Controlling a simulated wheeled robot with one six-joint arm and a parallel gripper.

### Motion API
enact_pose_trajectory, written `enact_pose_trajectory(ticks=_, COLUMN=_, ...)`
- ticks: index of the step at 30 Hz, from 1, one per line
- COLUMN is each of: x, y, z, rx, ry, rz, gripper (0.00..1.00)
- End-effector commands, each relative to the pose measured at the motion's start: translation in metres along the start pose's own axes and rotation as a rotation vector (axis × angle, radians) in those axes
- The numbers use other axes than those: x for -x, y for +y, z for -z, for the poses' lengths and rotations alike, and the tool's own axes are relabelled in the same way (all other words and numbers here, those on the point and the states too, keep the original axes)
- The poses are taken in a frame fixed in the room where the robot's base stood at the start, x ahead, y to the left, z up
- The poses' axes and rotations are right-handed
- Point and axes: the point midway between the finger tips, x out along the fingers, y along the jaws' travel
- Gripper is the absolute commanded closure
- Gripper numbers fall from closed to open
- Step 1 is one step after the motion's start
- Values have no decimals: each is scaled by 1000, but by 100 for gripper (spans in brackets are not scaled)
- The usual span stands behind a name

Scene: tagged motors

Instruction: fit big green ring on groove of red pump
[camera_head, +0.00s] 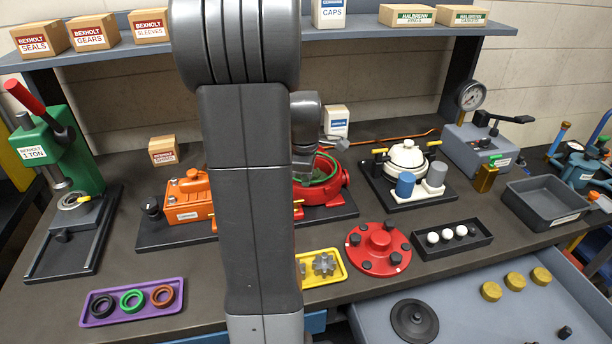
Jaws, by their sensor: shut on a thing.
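The red pump (341,196) stands open on a dark base plate in the middle of the bench, partly hidden behind my arm. The big green ring (329,174) shows as a green arc inside the pump's round opening. I cannot tell whether it sits in the groove or is just above it. My gripper (304,174) is at the left side of that opening, shut on the big green ring. Its fingertips are mostly hidden by my own arm.
The red cover (378,249) with dark knobs lies in front of the pump. A yellow tray (341,278) holds a grey gear. The purple tray (92,320) holds small black, green and brown rings. An orange unit (187,200) stands left; a white-topped pump (405,158) stands right.

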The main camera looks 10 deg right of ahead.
Motion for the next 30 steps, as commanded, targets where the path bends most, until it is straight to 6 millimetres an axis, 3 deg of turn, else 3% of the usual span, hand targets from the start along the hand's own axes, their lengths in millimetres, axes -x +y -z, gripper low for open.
enact_pose_trajectory(ticks=22, x=2, y=0, z=0, rx=0, ry=0, rz=0, gripper=100)
enact_pose_trajectory(ticks=24, x=2, y=0, z=0, rx=0, ry=0, rz=0, gripper=81)
enact_pose_trajectory(ticks=26, x=2, y=0, z=0, rx=0, ry=0, rz=0, gripper=69)
enact_pose_trajectory(ticks=30, x=2, y=0, z=0, rx=0, ry=0, rz=0, gripper=69)
